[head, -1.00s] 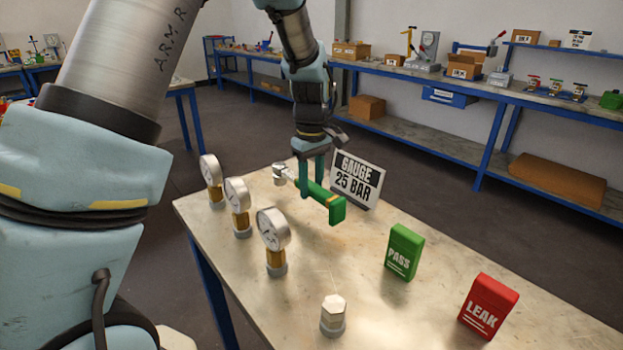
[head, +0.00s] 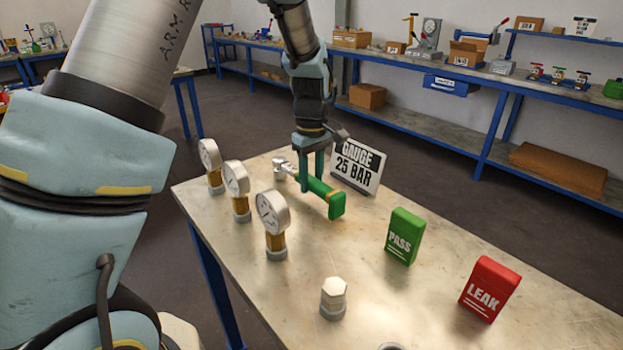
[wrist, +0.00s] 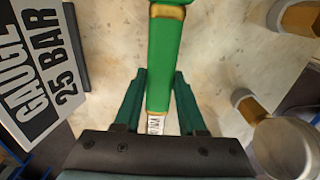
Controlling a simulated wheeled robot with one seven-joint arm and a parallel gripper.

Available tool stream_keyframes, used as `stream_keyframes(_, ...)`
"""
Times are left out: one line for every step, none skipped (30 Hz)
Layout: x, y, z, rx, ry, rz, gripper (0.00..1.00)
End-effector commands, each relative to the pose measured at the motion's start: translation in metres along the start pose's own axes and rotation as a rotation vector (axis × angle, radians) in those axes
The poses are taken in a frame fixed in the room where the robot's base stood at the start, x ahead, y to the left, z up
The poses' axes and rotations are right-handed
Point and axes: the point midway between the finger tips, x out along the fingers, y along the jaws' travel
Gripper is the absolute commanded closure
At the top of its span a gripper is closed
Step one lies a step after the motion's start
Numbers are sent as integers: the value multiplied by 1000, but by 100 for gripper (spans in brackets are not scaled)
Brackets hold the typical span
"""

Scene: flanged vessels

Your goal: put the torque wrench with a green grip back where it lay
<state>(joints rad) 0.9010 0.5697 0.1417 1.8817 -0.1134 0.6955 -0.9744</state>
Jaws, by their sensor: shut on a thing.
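The torque wrench with a green grip (head: 333,201) is at the far part of the table, between the gauges and the sign. My gripper (head: 318,188) points down and is shut on it. The wrench's metal head (head: 281,166) points to the back left and its green end to the front right. In the wrist view the green grip (wrist: 164,60) runs between the two fingers of my gripper (wrist: 158,85). The wrench is low over the table (head: 420,310); I cannot tell whether it touches.
Three gauges (head: 236,188) on brass stems stand left of the wrench. The GAUGE 25 BAR sign (head: 357,168) stands close on its right. A green PASS block (head: 404,236), a red LEAK block (head: 488,289) and a hex-topped fitting (head: 333,298) stand nearer. Table between sign and PASS is clear.

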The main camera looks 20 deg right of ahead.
Motion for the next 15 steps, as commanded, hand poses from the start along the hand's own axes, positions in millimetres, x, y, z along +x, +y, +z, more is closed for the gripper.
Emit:
stream_keyframes(0,0,0,0,1,1,100)
stream_keyframes(1,0,0,0,1,1,100)
stream_keyframes(2,0,0,0,1,1,100)
stream_keyframes(2,0,0,0,1,1,100)
stream_keyframes(3,0,0,0,1,2,100)
stream_keyframes(4,0,0,0,1,2,100)
stream_keyframes(4,0,0,0,1,2,100)
stream_keyframes(5,0,0,0,1,2,100)
stream_keyframes(5,0,0,0,1,2,100)
stream_keyframes(6,0,0,0,1,2,100)
stream_keyframes(6,0,0,0,1,2,100)
stream_keyframes(7,0,0,0,1,2,100)
stream_keyframes(8,0,0,0,1,2,100)
stream_keyframes(8,0,0,0,1,2,100)
stream_keyframes(7,0,0,0,1,2,56)
